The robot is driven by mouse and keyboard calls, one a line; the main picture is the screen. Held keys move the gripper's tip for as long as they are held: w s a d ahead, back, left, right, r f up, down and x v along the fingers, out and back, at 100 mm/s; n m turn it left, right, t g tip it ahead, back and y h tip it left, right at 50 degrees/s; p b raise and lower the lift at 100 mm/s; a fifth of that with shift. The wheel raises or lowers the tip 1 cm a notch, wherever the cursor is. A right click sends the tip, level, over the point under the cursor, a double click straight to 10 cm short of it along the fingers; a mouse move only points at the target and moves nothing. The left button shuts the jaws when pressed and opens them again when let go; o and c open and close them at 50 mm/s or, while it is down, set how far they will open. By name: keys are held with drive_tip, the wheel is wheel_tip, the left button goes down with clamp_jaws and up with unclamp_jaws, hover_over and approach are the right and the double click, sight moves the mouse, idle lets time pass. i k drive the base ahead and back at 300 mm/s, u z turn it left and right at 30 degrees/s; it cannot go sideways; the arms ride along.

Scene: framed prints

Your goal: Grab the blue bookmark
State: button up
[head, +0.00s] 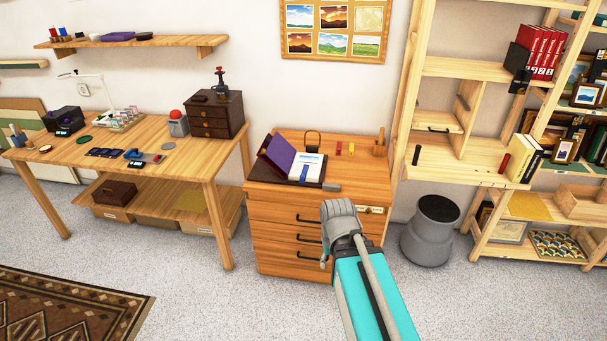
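A small blue strip (304,171), which looks like the blue bookmark, shows at the front of a white book or box (309,161). I cannot tell whether it lies on the white thing or sticks out of it. Both are on a dark board (275,175) on top of the wooden drawer cabinet (349,173), beside a tilted purple-faced book or folder (277,155). My teal and grey arm reaches up in front of the cabinet. No gripper fingers can be made out.
A grey bin (428,239) and wooden shelves (460,158) are right. A cluttered desk (184,157) is left. Carpet between is clear.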

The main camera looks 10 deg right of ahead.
sight(302, 176)
drive_tip(key=u, duration=0.05)
drive_tip(key=i, duration=1)
drive_tip(key=z, duration=0.05)
